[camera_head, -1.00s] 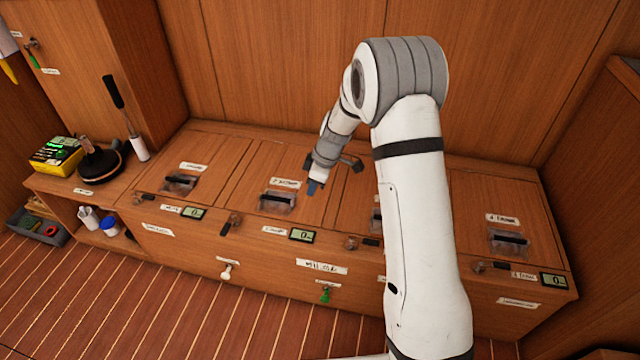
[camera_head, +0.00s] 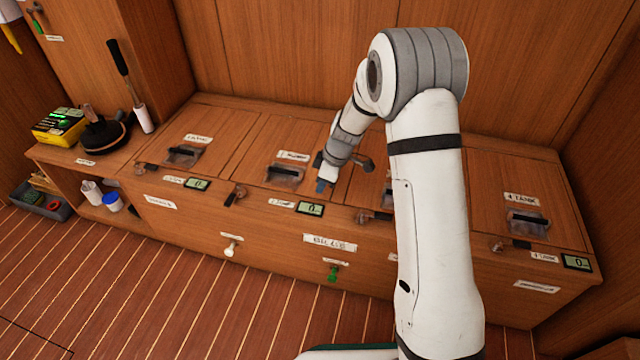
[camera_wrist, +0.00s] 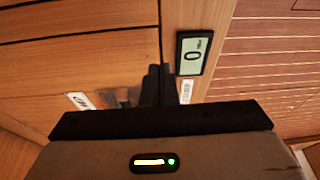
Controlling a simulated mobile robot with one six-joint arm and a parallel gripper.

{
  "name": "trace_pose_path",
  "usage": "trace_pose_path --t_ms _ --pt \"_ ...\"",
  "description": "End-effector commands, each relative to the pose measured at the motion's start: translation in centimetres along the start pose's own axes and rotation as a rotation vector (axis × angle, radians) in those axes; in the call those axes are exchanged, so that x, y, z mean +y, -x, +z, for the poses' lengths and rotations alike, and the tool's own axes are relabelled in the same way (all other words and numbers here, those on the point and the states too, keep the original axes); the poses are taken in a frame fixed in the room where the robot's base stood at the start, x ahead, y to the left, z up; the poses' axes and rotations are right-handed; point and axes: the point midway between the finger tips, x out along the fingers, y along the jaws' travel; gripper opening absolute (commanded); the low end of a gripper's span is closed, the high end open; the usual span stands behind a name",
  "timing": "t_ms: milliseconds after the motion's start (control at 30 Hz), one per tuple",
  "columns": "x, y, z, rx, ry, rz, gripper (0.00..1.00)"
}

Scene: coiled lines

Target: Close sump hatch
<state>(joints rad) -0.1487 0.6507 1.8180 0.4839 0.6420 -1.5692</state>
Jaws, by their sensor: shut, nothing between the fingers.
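Several wooden hatch lids are set in the bench top, and all look flat and closed. The left lid (camera_head: 215,122), the second lid (camera_head: 270,135) and the right lid (camera_head: 510,180) show in the head view; another is partly behind my arm. Their labels are too blurred to tell which is the sump hatch. My gripper (camera_head: 321,186) is shut and empty, pointing down just right of the second lid's recessed handle (camera_head: 285,175). I cannot tell whether it touches the top. In the wrist view my shut fingers (camera_wrist: 158,86) are near a small display (camera_wrist: 194,53).
Small displays (camera_head: 310,208) and latches (camera_head: 235,196) line the bench's front edge. A white knob (camera_head: 231,248) and a green knob (camera_head: 333,272) stick out of the front.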

Motion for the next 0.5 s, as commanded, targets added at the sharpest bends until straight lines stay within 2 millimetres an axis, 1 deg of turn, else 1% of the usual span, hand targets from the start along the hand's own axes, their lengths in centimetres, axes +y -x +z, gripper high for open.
trace_pose_path --t_ms 67,167,267,300,500 --pt "0.0 0.4 -0.1 0.000 0.000 0.001 0.00" --pt "0.0 1.6 -0.6 0.001 0.002 0.003 0.00" --pt "-0.1 3.6 -1.1 0.001 0.002 0.002 0.00" --pt "-0.1 4.6 -1.4 0.001 0.001 0.003 0.00" --pt "-1.4 9.1 -1.3 0.001 0.001 0.003 0.00"
